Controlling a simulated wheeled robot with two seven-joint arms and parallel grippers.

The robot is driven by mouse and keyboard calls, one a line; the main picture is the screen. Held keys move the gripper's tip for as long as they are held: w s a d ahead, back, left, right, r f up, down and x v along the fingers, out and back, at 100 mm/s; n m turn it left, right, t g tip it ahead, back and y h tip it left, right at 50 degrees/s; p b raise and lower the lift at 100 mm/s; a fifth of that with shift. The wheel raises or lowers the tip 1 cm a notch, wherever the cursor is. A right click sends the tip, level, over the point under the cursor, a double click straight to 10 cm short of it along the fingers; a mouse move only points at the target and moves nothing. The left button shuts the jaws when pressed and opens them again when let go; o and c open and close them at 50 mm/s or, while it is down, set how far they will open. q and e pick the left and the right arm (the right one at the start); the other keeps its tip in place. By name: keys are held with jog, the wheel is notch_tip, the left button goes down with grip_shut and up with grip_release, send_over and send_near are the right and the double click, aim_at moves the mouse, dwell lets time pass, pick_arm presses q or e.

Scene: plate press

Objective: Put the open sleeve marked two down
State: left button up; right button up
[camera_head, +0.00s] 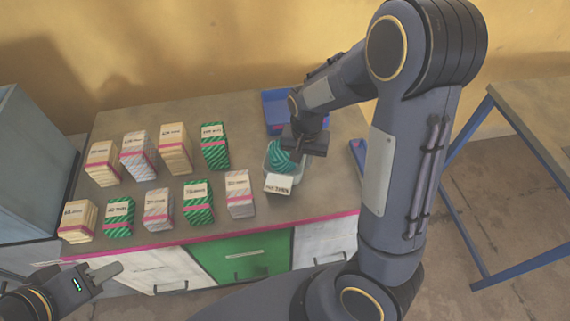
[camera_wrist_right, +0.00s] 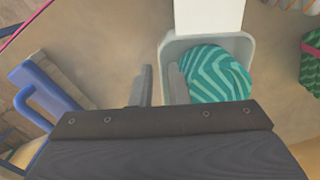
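Several striped or plain sleeves stand in two rows on the table (camera_head: 225,223), among them a green one (camera_head: 214,147) and a grey one (camera_head: 240,194). Their labels are too small to read, so I cannot tell which is marked two. A pale bin (camera_wrist_right: 172,50) holds a teal striped bundle (camera_head: 280,158) and has a white label block (camera_head: 279,184) at its front. My right gripper (camera_wrist_right: 160,85) has its fingers apart, at the side wall of the bin; I see nothing held. My left gripper (camera_head: 112,270) is low at the front left, away from the sleeves; its finger gap is unclear.
A blue tray (camera_head: 275,110) lies at the back right of the table, and another blue item (camera_head: 357,155) at its right edge. A grey cabinet (camera_head: 30,165) stands at the left. A second table (camera_head: 535,110) on blue legs stands at the right.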

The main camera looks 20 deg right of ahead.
notch_tip(320, 180, down, 4)
jog(key=shift+s+a+f, duration=0.1)
jog(key=shift+s+f, duration=0.05)
jog(key=shift+f, duration=0.05)
jog(key=shift+c, duration=0.3)
grip_shut()
jog(key=shift+r, duration=0.2)
